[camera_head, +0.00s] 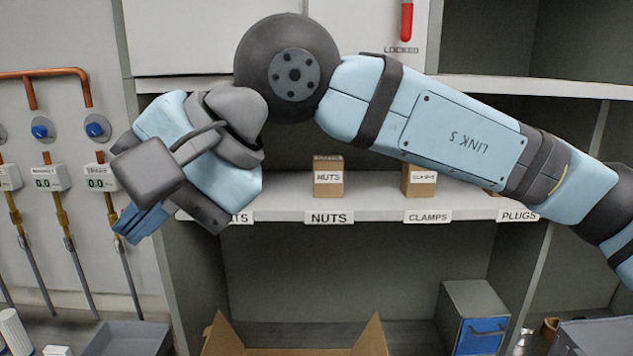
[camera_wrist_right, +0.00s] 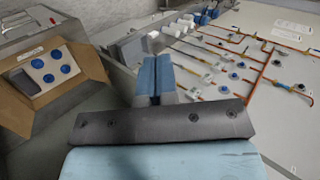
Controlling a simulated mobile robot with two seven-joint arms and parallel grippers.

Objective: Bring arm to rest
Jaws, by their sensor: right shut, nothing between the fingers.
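My right arm comes in from the right in the head view and folds at a dark joint near the top middle. My right gripper (camera_head: 127,234) hangs at the left of that view, in front of the wall of pipes, with its blue fingers pointing down and left. The right wrist view shows the blue fingers of the right gripper (camera_wrist_right: 154,65) together, with nothing between them. My left gripper is not in view.
A shelf (camera_head: 380,207) holds a nuts box (camera_head: 328,180) and a clamps box (camera_head: 419,185) behind my arm. An open cardboard box (camera_head: 225,338) is below; an open box with blue round items (camera_wrist_right: 60,85) shows in the wrist view. Copper pipes (camera_head: 42,73) and gauges line the left wall.

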